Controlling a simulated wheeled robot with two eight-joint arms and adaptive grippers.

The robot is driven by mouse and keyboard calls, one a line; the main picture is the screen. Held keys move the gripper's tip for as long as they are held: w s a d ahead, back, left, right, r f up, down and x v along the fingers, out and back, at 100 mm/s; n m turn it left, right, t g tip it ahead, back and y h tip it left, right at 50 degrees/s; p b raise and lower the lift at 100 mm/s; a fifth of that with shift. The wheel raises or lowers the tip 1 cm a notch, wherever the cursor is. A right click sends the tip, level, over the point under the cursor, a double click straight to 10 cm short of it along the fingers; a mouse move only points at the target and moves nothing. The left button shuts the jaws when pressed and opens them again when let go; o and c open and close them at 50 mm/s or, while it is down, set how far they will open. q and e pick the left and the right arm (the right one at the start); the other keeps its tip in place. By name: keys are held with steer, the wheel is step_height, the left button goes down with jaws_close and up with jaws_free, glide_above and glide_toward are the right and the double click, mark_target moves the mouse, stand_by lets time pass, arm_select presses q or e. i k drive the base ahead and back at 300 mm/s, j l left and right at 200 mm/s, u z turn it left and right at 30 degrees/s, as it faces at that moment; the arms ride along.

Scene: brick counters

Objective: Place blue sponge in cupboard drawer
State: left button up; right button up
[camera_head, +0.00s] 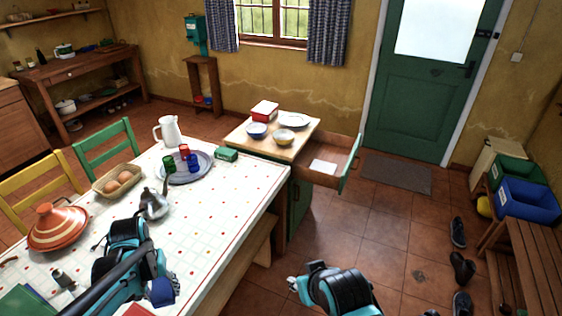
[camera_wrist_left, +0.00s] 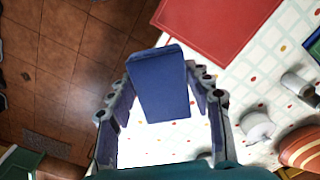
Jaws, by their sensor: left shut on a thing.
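The blue sponge (camera_wrist_left: 160,85) is gripped between the two fingers of my left gripper (camera_wrist_left: 162,98) in the left wrist view. In the head view the sponge (camera_head: 162,293) shows as a small blue block by my left gripper (camera_head: 160,282), above the front edge of the white table. The cupboard (camera_head: 298,203) stands beyond the table's far right end. Its drawer (camera_head: 345,171) is pulled out to the right, with a white flat item (camera_head: 323,167) inside. My right gripper (camera_head: 294,284) is low at the bottom middle, away from the table; its finger opening is unclear.
The table (camera_head: 225,220) holds a tray (camera_head: 205,160) with cups, a white jug (camera_head: 168,132), a green box (camera_head: 227,154), an egg basket (camera_head: 103,184) and a tagine (camera_head: 57,230). Bowls and a plate sit on the cupboard top. Floor (camera_head: 385,225) before the drawer is clear.

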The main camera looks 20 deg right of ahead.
mark_target(331, 156)
steer(key=i+l+z, duration=0.5)
steer(key=i+z, duration=0.3)
steer(key=i+l, duration=0.15)
steer(key=i, duration=0.45)
steer(key=i+l, duration=0.2)
steer(key=i, duration=0.45)
steer(key=i+l, duration=0.15)
steer(key=i, duration=0.45)
